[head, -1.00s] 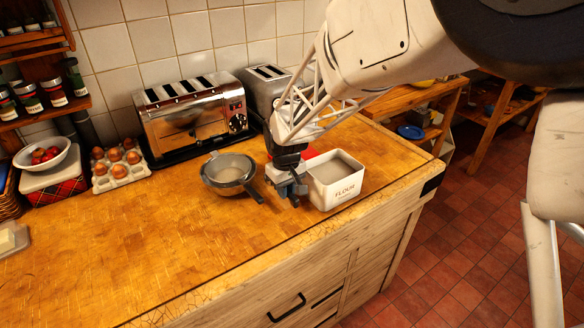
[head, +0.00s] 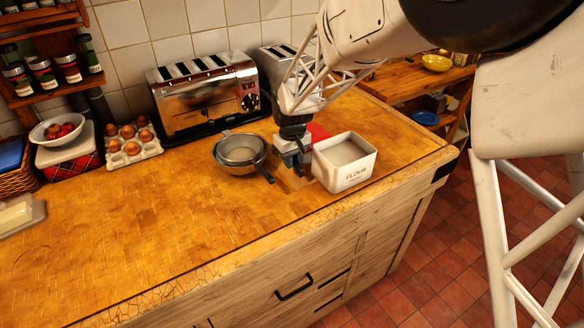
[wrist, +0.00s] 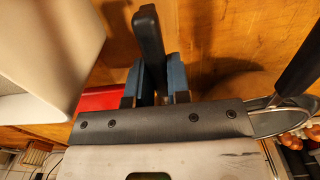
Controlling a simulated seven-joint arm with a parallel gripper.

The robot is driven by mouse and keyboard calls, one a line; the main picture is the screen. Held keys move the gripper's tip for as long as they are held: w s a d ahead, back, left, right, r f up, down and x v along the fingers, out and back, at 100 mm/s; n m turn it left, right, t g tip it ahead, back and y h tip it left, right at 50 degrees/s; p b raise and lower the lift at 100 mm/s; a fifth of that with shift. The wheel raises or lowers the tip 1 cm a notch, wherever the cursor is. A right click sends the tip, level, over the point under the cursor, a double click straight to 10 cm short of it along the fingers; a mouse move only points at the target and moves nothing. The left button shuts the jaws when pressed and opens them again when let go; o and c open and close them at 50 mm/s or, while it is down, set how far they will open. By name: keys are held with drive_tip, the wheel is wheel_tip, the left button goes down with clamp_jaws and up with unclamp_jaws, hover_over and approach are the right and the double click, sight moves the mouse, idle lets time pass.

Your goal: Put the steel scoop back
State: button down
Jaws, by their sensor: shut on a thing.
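My gripper (head: 292,158) is low over the counter, between the flour box and the sieve. In the wrist view its blue fingers (wrist: 151,82) are shut on a black handle (wrist: 148,36), which I take to be the steel scoop's. The scoop's bowl is not visible in either view. The white box marked FLOUR (head: 346,178) stands open just right of my gripper, with pale contents inside. It also shows in the wrist view (wrist: 45,50), at the left.
A sieve with a black handle (head: 226,162) sits just left of my gripper. A red thing (head: 318,132) lies behind the flour box. Two toasters, one chrome (head: 207,98), stand along the wall. An egg tray (head: 148,152) is farther left.

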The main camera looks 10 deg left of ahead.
sight(292, 176)
drive_tip(key=shift+f, duration=1.55)
drive_tip(key=shift+f, duration=0.1)
drive_tip(key=c, duration=1.1)
unclamp_jaws()
wheel_tip(292, 176, up, 12)
drive_tip(key=shift+r, duration=0.1)
